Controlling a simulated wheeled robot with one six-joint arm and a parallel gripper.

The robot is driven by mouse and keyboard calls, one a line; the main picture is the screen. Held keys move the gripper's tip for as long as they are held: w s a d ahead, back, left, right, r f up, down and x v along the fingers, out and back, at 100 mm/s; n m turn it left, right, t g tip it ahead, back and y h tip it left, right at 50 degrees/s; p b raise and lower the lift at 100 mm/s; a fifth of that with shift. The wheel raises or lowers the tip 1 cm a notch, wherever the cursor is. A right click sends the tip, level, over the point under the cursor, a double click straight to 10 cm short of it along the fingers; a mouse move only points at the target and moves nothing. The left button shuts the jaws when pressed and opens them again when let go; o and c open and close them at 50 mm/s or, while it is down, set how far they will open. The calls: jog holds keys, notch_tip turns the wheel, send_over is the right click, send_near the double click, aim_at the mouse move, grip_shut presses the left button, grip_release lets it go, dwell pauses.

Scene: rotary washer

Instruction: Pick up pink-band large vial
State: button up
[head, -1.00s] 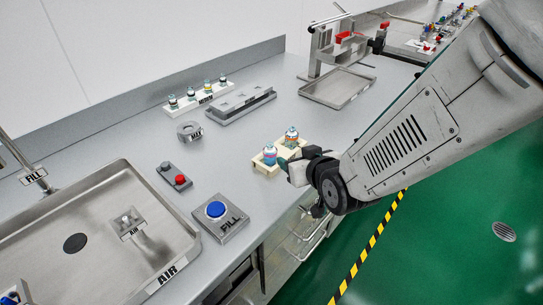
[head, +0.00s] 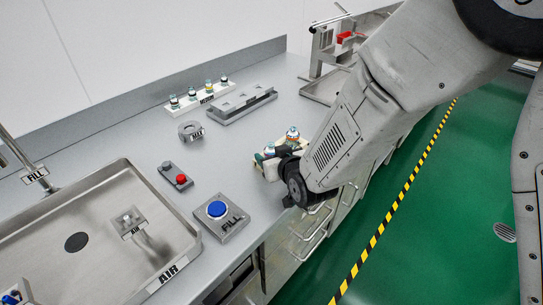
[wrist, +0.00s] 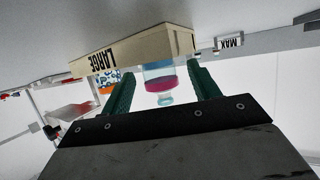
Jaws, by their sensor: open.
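The pink-band large vial (wrist: 158,82) stands in a cream holder marked LARGE (wrist: 140,50) in the wrist view, which shows the scene upside down. My gripper (wrist: 161,72) is open, with its two green fingers on either side of this vial. Gaps show between the fingers and the vial. An orange-band vial (wrist: 108,84) is beside it in the same holder, partly behind one finger. In the head view my gripper (head: 276,153) is at the holder (head: 271,172) and hides most of the pink-band vial. The orange-band vial (head: 292,136) shows behind it.
A rack of several small vials (head: 201,98) stands at the back of the counter, near a grey metal block (head: 242,104). A round MAX piece (head: 190,131), a red-button box (head: 176,177), a blue FILL button (head: 216,209) and a sink (head: 75,215) lie left of the holder.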

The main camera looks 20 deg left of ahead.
jog(key=c, duration=1.1)
